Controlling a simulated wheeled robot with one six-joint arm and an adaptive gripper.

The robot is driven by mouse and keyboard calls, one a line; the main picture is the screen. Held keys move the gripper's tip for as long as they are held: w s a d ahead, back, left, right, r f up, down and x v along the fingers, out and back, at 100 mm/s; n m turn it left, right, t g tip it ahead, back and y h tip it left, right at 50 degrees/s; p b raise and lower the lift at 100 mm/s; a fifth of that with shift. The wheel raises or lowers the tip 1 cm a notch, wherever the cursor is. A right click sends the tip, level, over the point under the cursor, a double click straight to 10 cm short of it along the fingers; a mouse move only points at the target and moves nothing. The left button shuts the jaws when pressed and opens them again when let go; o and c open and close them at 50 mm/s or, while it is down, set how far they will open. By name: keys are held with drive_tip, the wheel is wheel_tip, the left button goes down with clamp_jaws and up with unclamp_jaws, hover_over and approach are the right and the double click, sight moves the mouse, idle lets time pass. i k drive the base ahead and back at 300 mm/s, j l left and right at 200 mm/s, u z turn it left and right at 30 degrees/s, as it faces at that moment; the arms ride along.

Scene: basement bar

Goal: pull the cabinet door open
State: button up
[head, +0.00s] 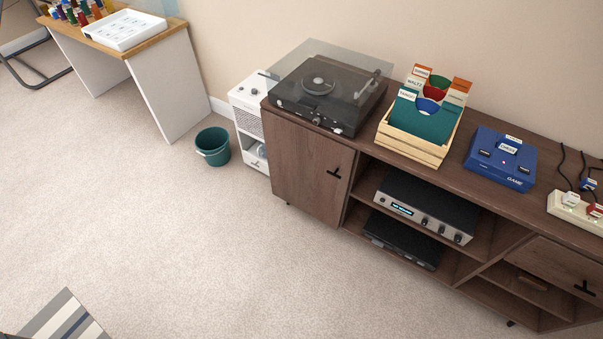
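A dark brown wooden cabinet (488,205) stands along the wall on the right. Its left door (300,165) is a flat panel and looks shut. A small black T-shaped handle (334,172) sits near the door's right edge. Another brown front panel (545,262) at the cabinet's right end has a similar black handle (586,288); I cannot tell whether it is a door or a drawer. My gripper is not in view.
Carpet in front of the left door is clear. A green bucket (213,147) and white unit (247,112) stand left of the cabinet. A turntable (310,100), record crate (413,148) and blue game box (500,160) sit on top. An amplifier (425,210) fills an open shelf.

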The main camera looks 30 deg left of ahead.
sight(310, 171)
drive_tip(key=i+j+u, duration=0.1)
drive_tip(key=i+u, duration=0.15)
drive_tip(key=i, duration=0.2)
drive_tip(key=i+j+u, duration=0.2)
drive_tip(key=j, duration=0.15)
drive_tip(key=i+j+u, duration=0.15)
drive_tip(key=i+j, duration=0.1)
drive_tip(key=j, duration=0.1)
